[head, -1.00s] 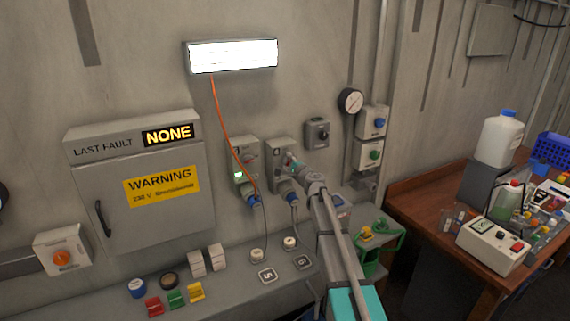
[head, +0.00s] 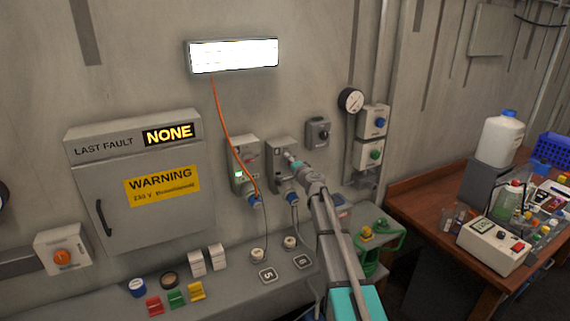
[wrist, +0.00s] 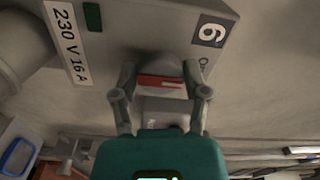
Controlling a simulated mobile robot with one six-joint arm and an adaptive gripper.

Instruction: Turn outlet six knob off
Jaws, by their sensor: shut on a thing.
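The outlet six box (head: 280,155) is a grey unit on the wall, marked 6 in the wrist view (wrist: 212,31). Its grey knob (wrist: 160,82) with a red and white stripe faces my gripper (wrist: 159,75). The two fingers are on either side of the knob and shut on it. In the head view my gripper (head: 292,161) reaches the front of the box and hides the knob. A dark green indicator (wrist: 92,17) on the box looks unlit. A blue-ended plug with a cable (head: 293,197) hangs below the box.
A similar outlet box (head: 244,160) with a lit green lamp stands close on the left, an orange cable (head: 228,135) crossing it. A grey switch box (head: 317,132) is just right. The console (head: 235,285) lies below; a cluttered wooden bench (head: 420,190) stands right.

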